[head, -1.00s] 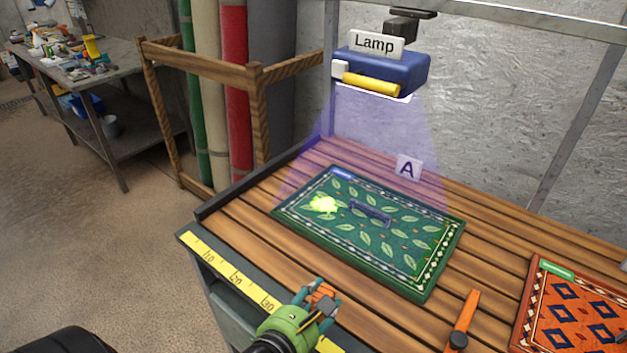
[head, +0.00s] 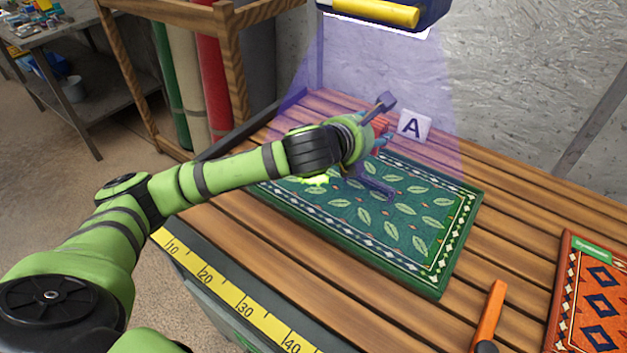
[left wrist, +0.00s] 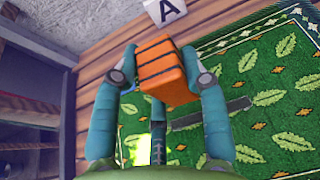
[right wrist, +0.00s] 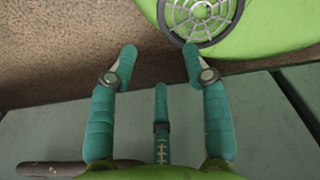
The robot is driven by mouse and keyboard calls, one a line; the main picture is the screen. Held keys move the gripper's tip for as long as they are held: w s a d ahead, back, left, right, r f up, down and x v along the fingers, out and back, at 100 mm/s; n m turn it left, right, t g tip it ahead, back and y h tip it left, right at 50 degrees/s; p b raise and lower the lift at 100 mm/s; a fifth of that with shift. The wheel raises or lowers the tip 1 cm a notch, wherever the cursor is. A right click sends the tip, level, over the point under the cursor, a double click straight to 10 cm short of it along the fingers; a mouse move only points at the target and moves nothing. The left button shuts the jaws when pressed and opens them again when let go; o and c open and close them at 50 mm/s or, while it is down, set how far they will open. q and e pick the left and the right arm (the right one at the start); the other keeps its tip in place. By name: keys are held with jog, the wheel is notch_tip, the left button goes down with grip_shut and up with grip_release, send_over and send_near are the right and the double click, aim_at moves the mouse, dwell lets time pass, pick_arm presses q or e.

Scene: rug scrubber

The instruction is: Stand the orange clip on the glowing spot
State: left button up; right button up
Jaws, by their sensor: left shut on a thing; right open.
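The orange clip (left wrist: 167,72) is a ridged orange block between the two fingers of my left gripper (left wrist: 163,75) in the left wrist view. In the head view my left gripper (head: 383,126) is shut on it, above the far left part of the green leaf-patterned rug; a little of the clip (head: 380,122) shows. The yellow-green glowing spot (head: 318,180) lies on the rug's left part, partly covered by my left arm. It also shows between the fingers in the left wrist view (left wrist: 142,140). My right gripper (right wrist: 160,52) is open and empty.
The green rug (head: 430,262) lies on a slatted wooden bench (head: 330,290) under a lamp (head: 375,12) with a violet beam. A sign A (head: 414,126) stands behind it. An orange-handled tool (head: 490,312) and an orange rug (head: 595,300) lie at right.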

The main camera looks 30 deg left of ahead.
pick_arm(q)
jog(key=shift+y, duration=0.3)
jog(key=s+a+f, duration=0.1)
jog(key=a, duration=0.3)
jog(key=s+a+f, duration=0.1)
jog(key=a+f, duration=0.1)
jog(key=a, duration=0.2)
jog(key=s+a+f, duration=0.1)
jog(key=s+a, duration=0.1)
jog(key=a, duration=0.1)
jog(key=shift+s+a+f+b, duration=0.1)
jog(key=shift+a+f+b, duration=0.2)
jog(key=shift+a+f, duration=0.1)
jog(key=shift+f, duration=1.95)
pick_arm(e)
jog(key=shift+w+a+f, duration=0.2)
jog(key=shift+w+f, duration=0.3)
jog(key=shift+f, duration=0.15)
pick_arm(q)
jog(key=shift+f, duration=0.1)
jog(key=o, duration=0.6)
pick_arm(e)
jog(key=shift+w, duration=0.1)
